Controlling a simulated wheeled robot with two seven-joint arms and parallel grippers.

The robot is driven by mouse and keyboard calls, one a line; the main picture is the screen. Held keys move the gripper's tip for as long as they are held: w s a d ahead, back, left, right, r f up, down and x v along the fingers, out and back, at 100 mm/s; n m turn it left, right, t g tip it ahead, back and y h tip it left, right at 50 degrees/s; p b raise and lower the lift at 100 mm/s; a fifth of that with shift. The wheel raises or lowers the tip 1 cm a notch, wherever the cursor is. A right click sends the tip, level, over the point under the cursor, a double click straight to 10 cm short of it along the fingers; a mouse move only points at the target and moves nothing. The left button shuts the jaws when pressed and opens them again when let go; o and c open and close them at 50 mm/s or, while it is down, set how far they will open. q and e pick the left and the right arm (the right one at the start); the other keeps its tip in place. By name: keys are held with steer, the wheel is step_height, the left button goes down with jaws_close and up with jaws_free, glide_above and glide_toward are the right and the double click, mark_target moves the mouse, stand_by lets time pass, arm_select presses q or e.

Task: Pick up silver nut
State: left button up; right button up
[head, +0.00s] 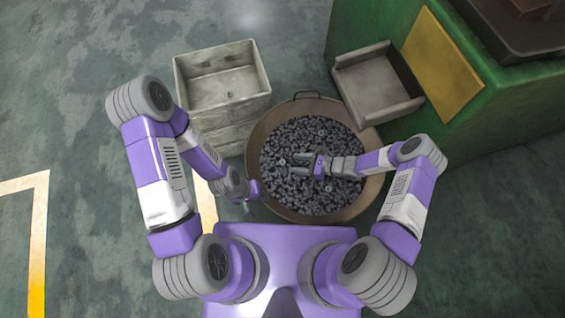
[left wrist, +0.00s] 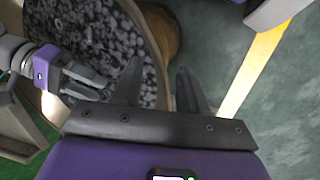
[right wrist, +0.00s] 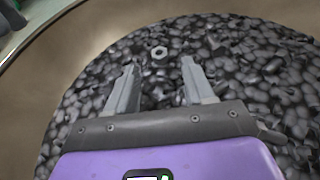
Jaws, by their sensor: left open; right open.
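The silver nut (right wrist: 159,52) is a light hexagonal ring lying on top of dark metal parts in the right wrist view. In the head view it shows as a small bright spot (head: 282,161). My right gripper (right wrist: 159,72) is open over the parts, and the nut appears between and just beyond its fingertips. The fingers are empty. In the head view my right gripper (head: 296,165) points left over the pan. My left gripper (head: 246,203) is open and empty beside the pan's left rim; its parted fingers (left wrist: 160,80) show in the left wrist view.
The round brown pan (head: 256,142) is filled with dark metal parts. A grey crate (head: 222,112) stands at its upper left. A grey open chute (head: 376,82) and a green machine (head: 485,125) stand at the upper right. Floor at the left is clear.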

mark_target(285, 163)
steer(key=b+x, duration=0.1)
steer(key=x, duration=0.3)
steer(key=shift+a+f, duration=0.15)
steer(key=shift+a, duration=0.05)
jaws_close()
